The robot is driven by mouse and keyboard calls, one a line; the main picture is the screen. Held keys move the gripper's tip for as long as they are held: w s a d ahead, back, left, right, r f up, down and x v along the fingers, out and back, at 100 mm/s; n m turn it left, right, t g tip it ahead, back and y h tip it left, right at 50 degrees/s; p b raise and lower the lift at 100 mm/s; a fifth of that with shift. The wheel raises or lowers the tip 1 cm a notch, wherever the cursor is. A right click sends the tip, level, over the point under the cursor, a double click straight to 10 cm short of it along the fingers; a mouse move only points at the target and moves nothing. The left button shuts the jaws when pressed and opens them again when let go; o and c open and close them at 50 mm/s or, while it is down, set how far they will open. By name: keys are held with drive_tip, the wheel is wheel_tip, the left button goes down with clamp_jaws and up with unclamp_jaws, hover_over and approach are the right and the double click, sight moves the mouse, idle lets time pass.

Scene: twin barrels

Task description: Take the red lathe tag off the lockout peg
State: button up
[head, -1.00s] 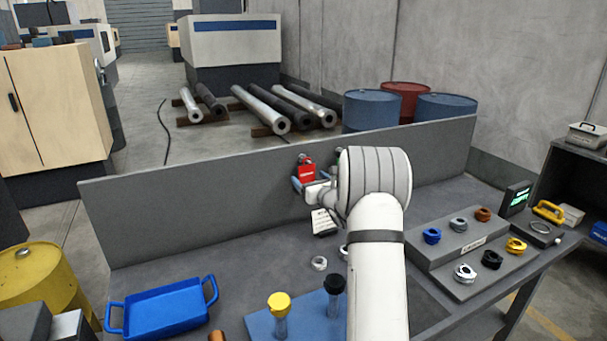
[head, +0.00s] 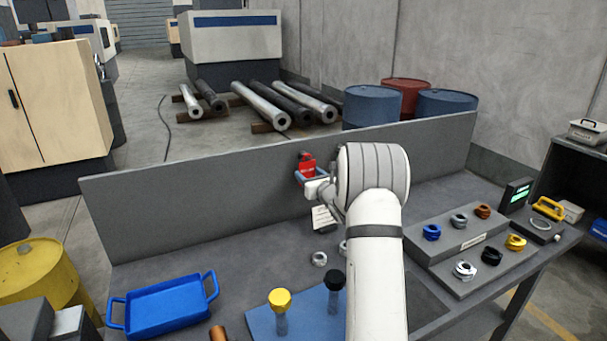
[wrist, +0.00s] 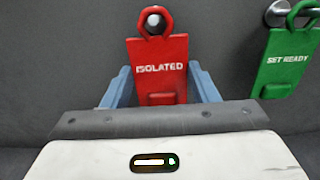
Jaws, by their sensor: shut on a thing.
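The red tag (head: 308,165) hangs upright at the back panel of the bench, marked ISOLATED in the wrist view (wrist: 160,55). A pale round peg end (wrist: 153,20) shows inside the tag's top ring. My gripper (wrist: 160,88) is shut on the red tag, with one blue finger against each side edge. In the head view my gripper (head: 311,175) is at the panel, partly hidden by my arm. A green tag (wrist: 288,60) marked SET READY hangs from a metal peg (wrist: 278,13) to the right, apart from my gripper.
A blue tray (head: 165,308) lies at the front left of the bench. A blue board (head: 308,318) with yellow-topped and black-topped posts is in front. A stepped grey stand (head: 445,248) with several coloured rings is at the right.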

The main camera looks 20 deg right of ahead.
drive_tip(key=shift+r+b, duration=0.2)
drive_tip(key=shift+b, duration=0.15)
idle(0.3)
drive_tip(key=shift+s+d+r+b, duration=0.15)
drive_tip(key=shift+s+b, duration=0.1)
drive_tip(key=shift+s, duration=0.35)
drive_tip(key=shift+s+a+r+b, duration=0.15)
drive_tip(key=shift+s+b, duration=0.15)
drive_tip(key=shift+s, duration=0.35)
drive_tip(key=shift+s+d+r+b, duration=0.15)
drive_tip(key=shift+s+b, duration=0.1)
drive_tip(key=shift+s, duration=0.35)
drive_tip(key=shift+s, duration=0.1)
drive_tip(key=s+b, duration=0.3)
drive_tip(key=s, duration=0.4)
